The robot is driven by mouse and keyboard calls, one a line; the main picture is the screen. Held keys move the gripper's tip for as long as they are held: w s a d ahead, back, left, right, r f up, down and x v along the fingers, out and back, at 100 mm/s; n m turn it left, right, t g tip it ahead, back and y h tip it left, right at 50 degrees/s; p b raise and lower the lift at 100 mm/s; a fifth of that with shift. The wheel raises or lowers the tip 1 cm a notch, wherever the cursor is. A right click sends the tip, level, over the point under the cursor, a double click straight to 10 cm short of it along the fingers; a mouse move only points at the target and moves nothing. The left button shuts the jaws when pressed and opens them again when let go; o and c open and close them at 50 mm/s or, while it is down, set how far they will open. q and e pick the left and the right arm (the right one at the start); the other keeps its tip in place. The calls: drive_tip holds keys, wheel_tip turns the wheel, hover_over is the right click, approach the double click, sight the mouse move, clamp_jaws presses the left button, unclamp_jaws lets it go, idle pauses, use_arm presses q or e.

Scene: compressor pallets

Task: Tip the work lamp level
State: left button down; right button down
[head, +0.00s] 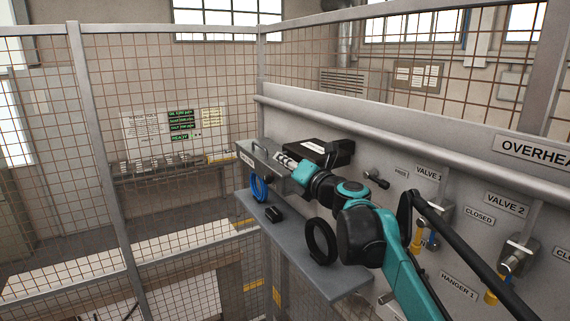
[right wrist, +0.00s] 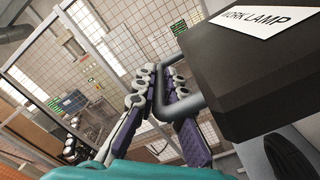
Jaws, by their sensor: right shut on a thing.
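The work lamp (head: 328,150) is a black box by the grey wall panel, above the back of the shelf. In the right wrist view the lamp (right wrist: 235,85) fills the upper right, with a white WORK LAMP label and a bent grey bar handle (right wrist: 161,105). My right gripper (head: 286,163) reaches to the lamp's left end. In the wrist view its purple-and-grey fingers (right wrist: 163,100) are shut on the bar. The wrist picture is strongly rolled, so I cannot tell the lamp's exact tilt. My left gripper is not in view.
A grey shelf (head: 290,255) holds a blue ring (head: 260,188), a small black block (head: 273,214) and a black ring (head: 321,242). Valves and hangers line the wall panel (head: 440,185) at right. Mesh fencing (head: 180,90) stands behind.

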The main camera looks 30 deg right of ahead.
drive_tip(key=c, duration=1.6)
unclamp_jaws()
drive_tip(key=s+d, duration=0.1)
drive_tip(key=s, duration=1.1)
